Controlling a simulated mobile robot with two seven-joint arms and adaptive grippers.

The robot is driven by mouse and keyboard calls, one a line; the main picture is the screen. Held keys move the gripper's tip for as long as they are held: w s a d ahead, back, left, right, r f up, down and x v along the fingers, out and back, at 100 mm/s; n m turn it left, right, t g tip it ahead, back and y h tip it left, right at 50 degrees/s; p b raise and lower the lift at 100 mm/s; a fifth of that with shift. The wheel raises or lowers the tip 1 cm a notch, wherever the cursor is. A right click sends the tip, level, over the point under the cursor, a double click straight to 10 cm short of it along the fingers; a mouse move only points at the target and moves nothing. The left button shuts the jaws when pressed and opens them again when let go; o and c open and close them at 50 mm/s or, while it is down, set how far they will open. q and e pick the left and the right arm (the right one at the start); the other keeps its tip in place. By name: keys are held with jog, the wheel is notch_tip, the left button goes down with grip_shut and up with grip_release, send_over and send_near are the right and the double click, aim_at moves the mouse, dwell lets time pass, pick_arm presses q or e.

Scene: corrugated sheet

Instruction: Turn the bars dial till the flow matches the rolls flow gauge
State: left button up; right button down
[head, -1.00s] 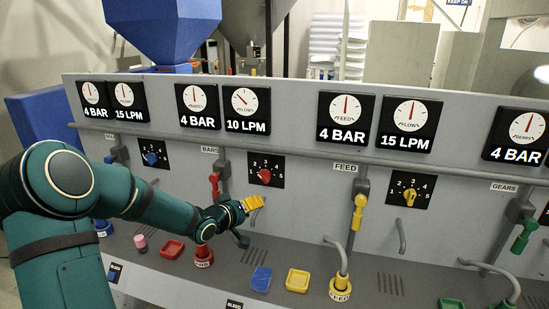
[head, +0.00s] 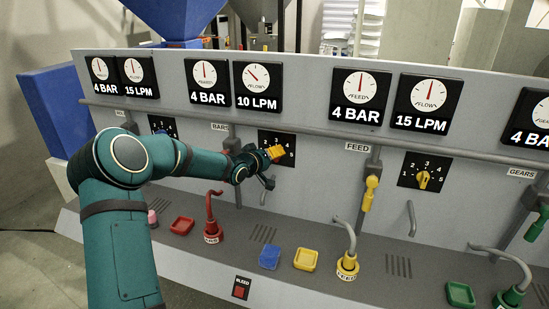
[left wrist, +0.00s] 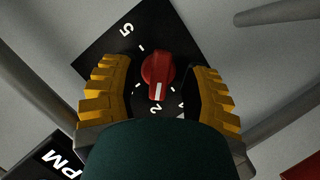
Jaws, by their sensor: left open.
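The red bars dial (left wrist: 158,76) shows in the left wrist view on its black numbered plate (left wrist: 118,45). Its white mark points at or near the 2. My left gripper (left wrist: 160,92) is open, with its yellow fingers on either side of the dial; I cannot tell whether they touch it. In the head view my left gripper (head: 275,153) covers the dial in front of the plate (head: 268,136). The bars flow gauge (head: 258,86) reads 10 LPM. The far-left flow gauge (head: 137,77) reads 15 LPM; the label below it is partly hidden. My right gripper is not in view.
A yellow lever (head: 370,192) and the feed dial (head: 423,180) are to the right. Red (head: 182,226), blue (head: 269,256) and yellow (head: 305,259) pieces lie on the ledge.

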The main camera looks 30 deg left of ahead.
pick_arm(q)
jog(key=shift+w+f, duration=0.15)
jog(key=shift+w, duration=0.55)
jog(key=shift+c, duration=0.3)
grip_shut()
jog(key=shift+s, duration=0.1)
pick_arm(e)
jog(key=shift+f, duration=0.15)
